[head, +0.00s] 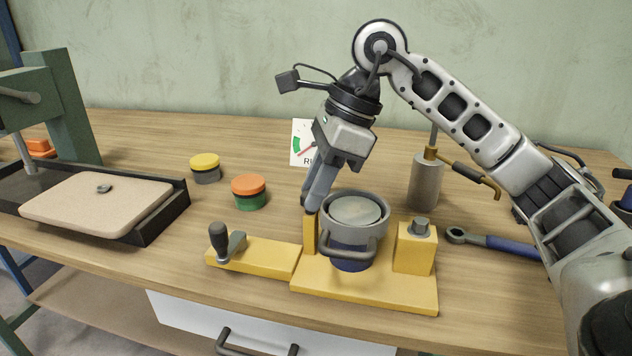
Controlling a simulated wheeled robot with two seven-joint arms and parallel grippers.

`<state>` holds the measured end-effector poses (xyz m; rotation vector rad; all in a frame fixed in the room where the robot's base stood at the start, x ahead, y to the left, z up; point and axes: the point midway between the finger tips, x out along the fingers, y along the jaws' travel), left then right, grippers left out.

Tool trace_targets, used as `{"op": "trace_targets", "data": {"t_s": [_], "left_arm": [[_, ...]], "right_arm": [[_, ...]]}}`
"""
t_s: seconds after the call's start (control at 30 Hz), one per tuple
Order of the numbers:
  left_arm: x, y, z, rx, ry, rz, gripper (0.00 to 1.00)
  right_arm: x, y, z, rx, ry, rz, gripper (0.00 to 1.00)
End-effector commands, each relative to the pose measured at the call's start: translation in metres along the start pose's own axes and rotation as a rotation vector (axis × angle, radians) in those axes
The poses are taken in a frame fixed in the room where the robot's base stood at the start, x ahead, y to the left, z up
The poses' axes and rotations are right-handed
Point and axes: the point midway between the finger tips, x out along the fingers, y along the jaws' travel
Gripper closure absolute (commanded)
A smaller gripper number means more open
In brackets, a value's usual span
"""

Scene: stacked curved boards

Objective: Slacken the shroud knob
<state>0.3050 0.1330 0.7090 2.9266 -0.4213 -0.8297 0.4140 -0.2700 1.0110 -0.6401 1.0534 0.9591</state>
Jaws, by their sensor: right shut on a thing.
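A grey ring-shaped shroud (331,222) with a looped front handle sits around a dark blue body (350,262) on a yellow fixture (365,290). My right gripper (311,203) reaches down at the left side of the shroud, just above a yellow upright post (309,236). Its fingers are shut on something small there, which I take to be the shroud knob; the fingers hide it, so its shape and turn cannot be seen. My left gripper is not in view.
A black-handled crank (220,240) stands on the fixture's left arm. A yellow block (414,249) with a bolt is at its right. Yellow-lidded (205,167) and orange-lidded (249,192) jars, a torch canister (426,180), a blue-handled wrench (500,244) and a press tray (160,228) stand around.

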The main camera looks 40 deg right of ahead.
Motion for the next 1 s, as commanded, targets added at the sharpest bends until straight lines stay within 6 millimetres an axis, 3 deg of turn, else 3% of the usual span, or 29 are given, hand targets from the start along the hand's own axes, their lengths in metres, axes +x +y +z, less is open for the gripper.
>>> {"op": "trace_targets", "data": {"t_s": [0.37, 0.4, 0.47, 0.8, 1.0], "left_arm": [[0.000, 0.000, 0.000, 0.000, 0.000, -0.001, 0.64], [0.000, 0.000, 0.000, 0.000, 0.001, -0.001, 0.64], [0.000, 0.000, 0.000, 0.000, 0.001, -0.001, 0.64], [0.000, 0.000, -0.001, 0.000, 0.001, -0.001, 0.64], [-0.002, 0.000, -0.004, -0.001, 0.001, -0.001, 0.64]], "right_arm": [[-0.001, -0.001, 0.000, -0.003, -0.001, -0.001, 0.98], [-0.001, -0.001, 0.000, -0.003, -0.001, -0.001, 0.70], [-0.001, -0.001, 0.000, -0.003, -0.001, -0.001, 0.53], [-0.003, -0.001, 0.000, -0.003, 0.000, -0.001, 0.53], [-0.032, -0.001, 0.001, -0.003, -0.004, -0.005, 0.53]]}}
